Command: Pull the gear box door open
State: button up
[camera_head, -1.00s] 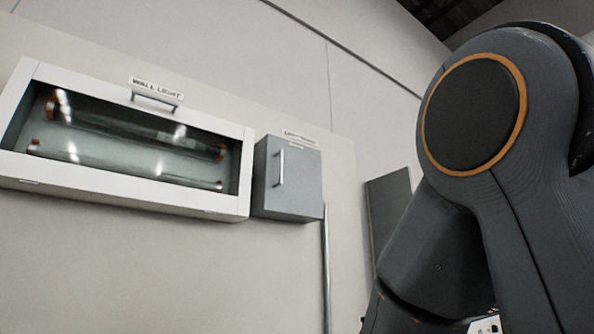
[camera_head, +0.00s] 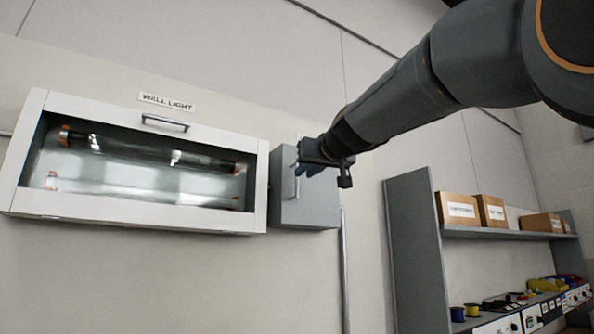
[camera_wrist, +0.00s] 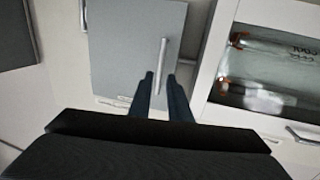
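The gear box (camera_head: 312,208) is a small grey box on the wall, just right of the wall light case. Its door looks closed. A silver bar handle (camera_head: 297,187) stands on the door; it also shows in the wrist view (camera_wrist: 162,58). My gripper (camera_head: 303,166) is in front of the box, near the handle's upper part, and hides part of the door. In the wrist view my two dark fingers (camera_wrist: 161,78) are apart, with one end of the handle between their tips. I cannot tell whether they touch it.
The white-framed wall light case (camera_head: 145,218) with a glass front and its own handle (camera_head: 165,122) sits close beside the box. A grey shelf unit (camera_head: 412,255) with cardboard boxes (camera_head: 462,209) stands at the right. A thin pipe (camera_head: 345,270) runs down below the box.

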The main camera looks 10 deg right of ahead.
jog(key=r, duration=0.1)
jog(key=p, duration=0.4)
send_over(297, 195)
jog(key=shift+w+d+r, duration=0.1)
jog(key=shift+w+r, duration=0.1)
jog(key=shift+w, duration=0.1)
grip_shut()
